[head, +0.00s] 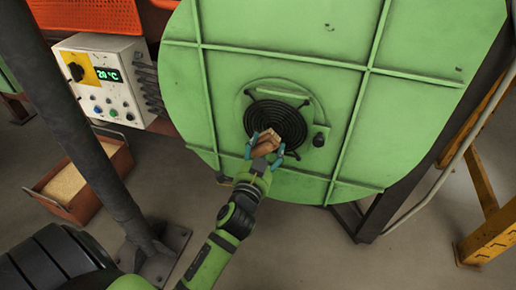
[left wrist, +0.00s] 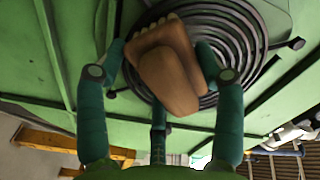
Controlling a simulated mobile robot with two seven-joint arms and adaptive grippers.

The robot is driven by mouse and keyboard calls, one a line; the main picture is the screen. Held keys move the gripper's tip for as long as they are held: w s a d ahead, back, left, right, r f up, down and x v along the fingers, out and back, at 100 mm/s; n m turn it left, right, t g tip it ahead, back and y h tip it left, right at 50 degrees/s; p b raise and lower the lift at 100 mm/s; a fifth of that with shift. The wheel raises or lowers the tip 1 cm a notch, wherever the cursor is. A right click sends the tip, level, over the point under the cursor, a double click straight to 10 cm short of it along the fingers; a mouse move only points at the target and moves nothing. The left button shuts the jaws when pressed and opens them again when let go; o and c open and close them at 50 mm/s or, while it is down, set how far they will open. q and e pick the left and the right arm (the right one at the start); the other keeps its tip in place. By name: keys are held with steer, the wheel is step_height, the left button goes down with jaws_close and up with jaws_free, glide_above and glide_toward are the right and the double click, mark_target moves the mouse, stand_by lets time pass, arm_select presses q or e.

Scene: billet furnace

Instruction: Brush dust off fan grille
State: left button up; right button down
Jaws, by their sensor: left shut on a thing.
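The black fan grille (head: 275,121), made of concentric rings, is set in the green round furnace face in the head view. It also shows in the left wrist view (left wrist: 240,30), partly hidden behind the brush. My left gripper (head: 264,151) is shut on the brown wooden brush (head: 267,143). The brush overlaps the lower part of the grille in the head view. In the left wrist view the brush (left wrist: 168,75) sits between the teal fingers, its pale bristles at the top, close to the grille. I cannot tell whether the bristles touch it. Dust is not clearly visible. My right gripper is not in view.
A dark knob (head: 319,140) sticks out right of the grille. A control box (head: 103,80) reading 20 °C stands at the left, above a rust-coloured bin (head: 77,208). A grey post (head: 80,120) rises at left. A yellow frame (head: 490,235) stands at right.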

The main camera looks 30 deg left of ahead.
arm_select(q)
steer(key=shift+w, duration=0.15)
steer(key=shift+s+a+r+p, duration=0.15)
steer(key=shift+a+p, duration=0.2)
steer(key=shift+a, duration=0.3)
steer(key=shift+s+a+r+p, duration=0.1)
steer(key=shift+a+p, duration=0.25)
steer(key=shift+a, duration=0.3)
steer(key=shift+s+a+f, duration=0.1)
steer(key=shift+a, duration=0.65)
steer(key=shift+s+f, duration=0.1)
steer(key=shift+s, duration=0.15)
steer(key=v, duration=0.3)
steer(key=shift+s+d+p, duration=0.15)
steer(key=shift+s+p, duration=0.1)
steer(key=shift+p, duration=0.1)
steer(key=shift+v, duration=1)
steer(key=shift+s, duration=0.1)
